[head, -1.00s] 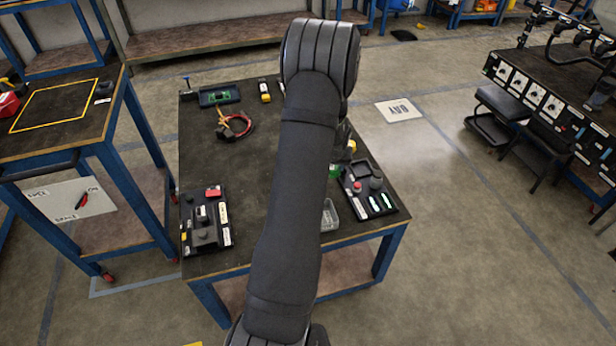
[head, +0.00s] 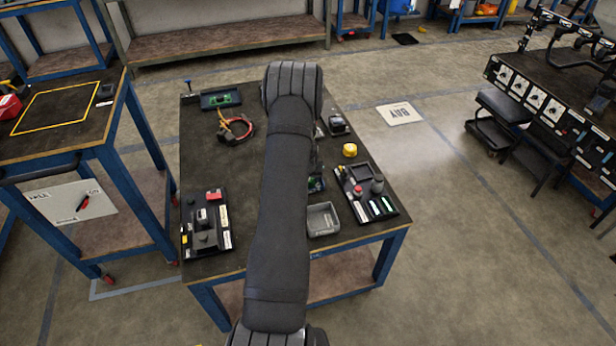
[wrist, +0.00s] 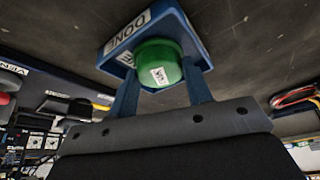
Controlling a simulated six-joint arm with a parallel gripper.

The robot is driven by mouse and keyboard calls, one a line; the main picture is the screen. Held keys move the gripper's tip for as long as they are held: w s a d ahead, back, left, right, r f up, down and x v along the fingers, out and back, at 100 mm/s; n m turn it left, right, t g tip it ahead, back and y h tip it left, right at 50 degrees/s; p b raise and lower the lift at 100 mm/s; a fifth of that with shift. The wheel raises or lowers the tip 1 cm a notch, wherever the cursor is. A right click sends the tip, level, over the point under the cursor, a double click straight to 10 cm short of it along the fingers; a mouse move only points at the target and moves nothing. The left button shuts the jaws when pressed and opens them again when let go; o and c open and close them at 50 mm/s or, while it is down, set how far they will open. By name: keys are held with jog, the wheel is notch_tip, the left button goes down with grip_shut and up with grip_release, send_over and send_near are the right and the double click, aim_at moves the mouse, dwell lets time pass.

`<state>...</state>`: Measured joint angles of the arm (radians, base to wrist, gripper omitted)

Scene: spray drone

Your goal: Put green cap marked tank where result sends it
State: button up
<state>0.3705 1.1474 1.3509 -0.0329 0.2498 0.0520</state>
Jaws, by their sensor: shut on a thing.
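In the wrist view my gripper (wrist: 160,88) is shut on the green cap (wrist: 160,62) of a tank, one blue finger on each side. A small white label shows on the cap; its text is too small to read surely. The tank's body is hidden beneath the cap. A blue tray (wrist: 127,37) marked DONE lies right behind and around the cap in that view. I cannot tell whether the tank is inside it or above it. In the head view my arm hides the gripper and the DONE tray; a little green (head: 317,184) shows at the arm's right edge.
On the table (head: 270,225) stand a grey bin (head: 323,234), a right-hand panel (head: 350,208), a yellow cap (head: 350,150), a dark block (head: 338,125), a left-hand panel (head: 190,235), a board tray (head: 207,102) and red-and-black cables (head: 240,133). The table's left middle is clear.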

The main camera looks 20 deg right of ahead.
jog(key=o, duration=0.8)
jog(key=shift+f, duration=0.1)
jog(key=shift+c, duration=0.2)
jog(key=v, duration=1.2)
jog(key=x, duration=1.2)
jog(key=shift+r, duration=0.25)
